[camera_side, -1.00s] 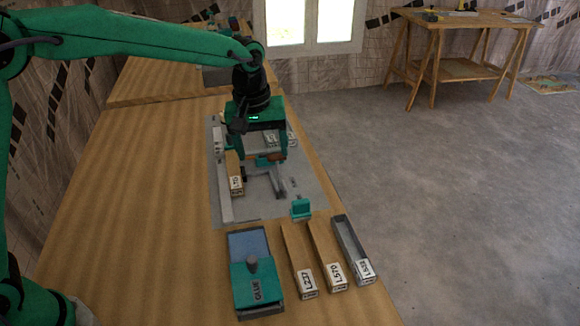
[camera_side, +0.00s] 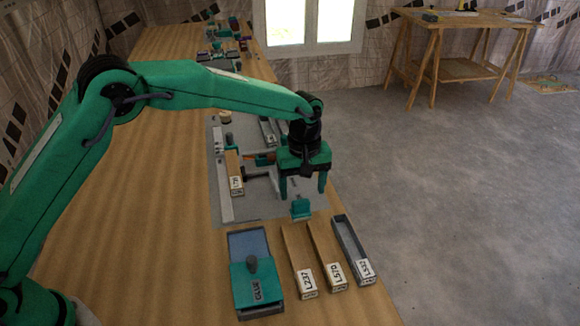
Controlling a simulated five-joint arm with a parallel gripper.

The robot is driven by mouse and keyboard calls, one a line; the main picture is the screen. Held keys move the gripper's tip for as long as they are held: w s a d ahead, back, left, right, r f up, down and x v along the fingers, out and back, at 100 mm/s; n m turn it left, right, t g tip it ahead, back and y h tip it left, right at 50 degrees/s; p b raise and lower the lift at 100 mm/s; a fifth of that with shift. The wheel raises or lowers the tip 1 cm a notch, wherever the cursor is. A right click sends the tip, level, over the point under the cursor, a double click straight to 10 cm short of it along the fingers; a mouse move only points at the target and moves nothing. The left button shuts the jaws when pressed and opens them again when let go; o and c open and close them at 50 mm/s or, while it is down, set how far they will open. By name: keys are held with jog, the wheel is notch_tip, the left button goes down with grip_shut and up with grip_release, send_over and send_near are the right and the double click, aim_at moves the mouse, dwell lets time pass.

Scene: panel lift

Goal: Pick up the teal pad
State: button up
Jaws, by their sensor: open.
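A teal pad (camera_side: 252,285) with a grey knob and a label that appears to read GLUE sits over the near part of a grey tray (camera_side: 232,248) with a blue inside. My gripper (camera_side: 302,194) is open with its fingers pointing down. It is up and to the right of the teal pad in the picture, apart from it, and nothing shows between its fingers. A small teal block (camera_side: 301,209) on the grey mat shows just below the fingertips; I cannot tell how high above it they are.
Labelled wooden strips (camera_side: 305,277) and a grey channel (camera_side: 350,245) lie right of the tray. A grey mat (camera_side: 240,212) holds a frame and another labelled strip (camera_side: 235,175). The wooden table (camera_side: 150,220) is clear at left. Several small items stand at the back.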

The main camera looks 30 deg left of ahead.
aim_at(301, 201)
jog(key=shift+a+f, duration=0.2)
jog(key=shift+f, duration=3.4)
jog(key=c, duration=1.1)
jog(key=shift+o, duration=0.2)
jog(key=shift+r, duration=0.15)
jog(key=shift+r, duration=0.55)
jog(key=r, duration=0.3)
jog(key=shift+s+d+r, duration=0.1)
jog(key=shift+s+d, duration=0.15)
jog(key=s+d+r, duration=0.6)
jog(key=s, duration=0.3)
jog(key=shift+d+r, duration=0.25)
jog(key=shift+d, duration=0.05)
